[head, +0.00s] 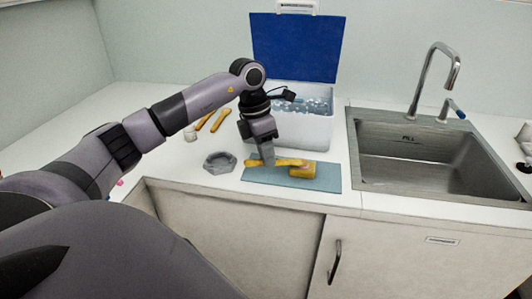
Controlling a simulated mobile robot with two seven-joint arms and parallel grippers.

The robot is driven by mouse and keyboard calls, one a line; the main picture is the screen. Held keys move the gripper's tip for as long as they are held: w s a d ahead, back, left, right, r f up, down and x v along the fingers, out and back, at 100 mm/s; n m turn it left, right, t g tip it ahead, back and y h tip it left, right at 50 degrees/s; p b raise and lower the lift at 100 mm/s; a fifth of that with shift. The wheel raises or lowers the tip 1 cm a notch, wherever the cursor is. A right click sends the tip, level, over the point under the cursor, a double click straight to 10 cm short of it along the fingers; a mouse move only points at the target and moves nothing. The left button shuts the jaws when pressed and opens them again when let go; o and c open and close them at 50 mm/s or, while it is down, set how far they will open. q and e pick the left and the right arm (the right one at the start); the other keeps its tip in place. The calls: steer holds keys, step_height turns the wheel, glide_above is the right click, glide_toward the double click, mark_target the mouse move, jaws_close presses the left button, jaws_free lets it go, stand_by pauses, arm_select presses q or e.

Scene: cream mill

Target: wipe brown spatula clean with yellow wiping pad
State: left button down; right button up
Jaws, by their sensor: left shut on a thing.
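A long yellow-brown piece that looks like the brown spatula (286,162) lies roughly level over a blue-grey mat (325,183) on the counter. My left gripper (268,162) points down and is shut on it, left of its middle. A yellow block, which looks like the yellow wiping pad (301,171), sits on the mat at the spatula's right end. The two overlap in view; I cannot tell whether they touch. My fingers hide part of the spatula. My right gripper is not in view.
A grey bowl (220,162) stands left of the mat. Two yellow-brown tools (220,121) and a small white jar (190,133) are farther back left. A white box (318,131) with a raised blue lid (297,48) is behind; a sink (415,171) with a tap is right.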

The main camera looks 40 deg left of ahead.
arm_select(q)
steer(key=shift+p+v, duration=0.5)
steer(key=shift+v, duration=0.35)
steer(key=shift+d+r+p, duration=0.15)
steer(key=shift+r+p, duration=0.3)
steer(key=shift+r, duration=0.7)
steer(key=shift+v, duration=0.8)
steer(key=shift+w+d+r, duration=0.15)
